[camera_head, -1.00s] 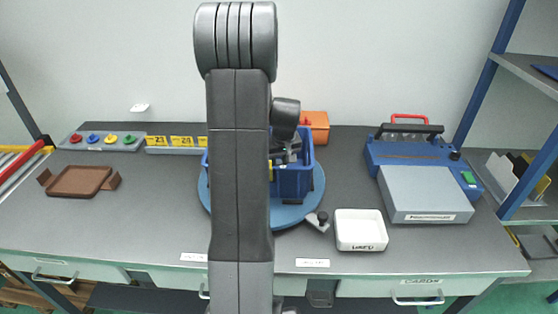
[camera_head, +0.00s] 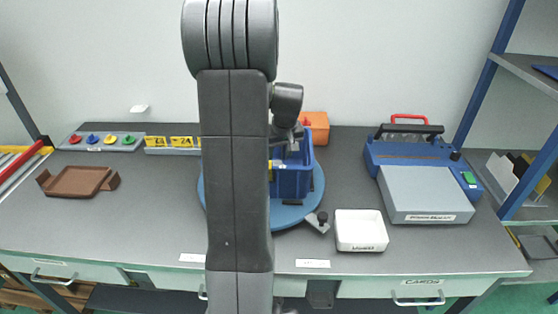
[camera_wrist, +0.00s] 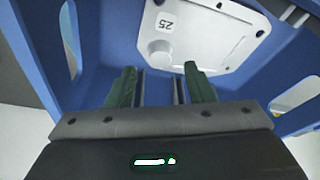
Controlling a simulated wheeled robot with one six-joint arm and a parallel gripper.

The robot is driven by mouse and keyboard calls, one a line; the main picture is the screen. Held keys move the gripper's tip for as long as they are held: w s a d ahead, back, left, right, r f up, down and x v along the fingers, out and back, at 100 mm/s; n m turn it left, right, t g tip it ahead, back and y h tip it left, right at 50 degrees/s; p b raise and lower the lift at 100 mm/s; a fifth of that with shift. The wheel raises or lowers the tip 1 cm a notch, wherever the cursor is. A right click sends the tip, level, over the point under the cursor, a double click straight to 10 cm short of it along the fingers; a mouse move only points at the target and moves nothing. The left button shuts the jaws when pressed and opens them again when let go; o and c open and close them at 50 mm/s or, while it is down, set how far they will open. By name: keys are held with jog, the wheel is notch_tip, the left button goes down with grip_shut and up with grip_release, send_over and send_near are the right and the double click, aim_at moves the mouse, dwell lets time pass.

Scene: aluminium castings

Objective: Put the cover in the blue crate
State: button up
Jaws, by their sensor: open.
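The cover (camera_wrist: 205,35) is a pale grey-white plate with corner holes, a round boss and a "25" label. In the wrist view it lies inside the blue crate (camera_wrist: 100,40), beyond my fingertips; I cannot tell whether it is flat or tilted. My gripper (camera_wrist: 160,76) is open, with its two green fingers apart and nothing clasped between them. In the head view the blue crate (camera_head: 292,180) stands on a round blue turntable (camera_head: 312,207). There my arm hides the crate's left part, and my gripper (camera_head: 284,150) is over the crate, partly hidden.
A white tray (camera_head: 361,231) is right of the turntable, and a blue machine with a grey front (camera_head: 425,194) is further right. An orange bin (camera_head: 318,126) stands behind the crate. A brown tray (camera_head: 78,181) lies at left. The bench between brown tray and turntable is clear.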

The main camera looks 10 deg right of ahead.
aim_at(278, 163)
jog(key=v, duration=0.7)
jog(key=shift+r, duration=0.1)
jog(key=x, duration=1.2)
jog(key=shift+r, duration=1.7)
jog(key=shift+s, duration=0.1)
jog(key=shift+f, duration=0.1)
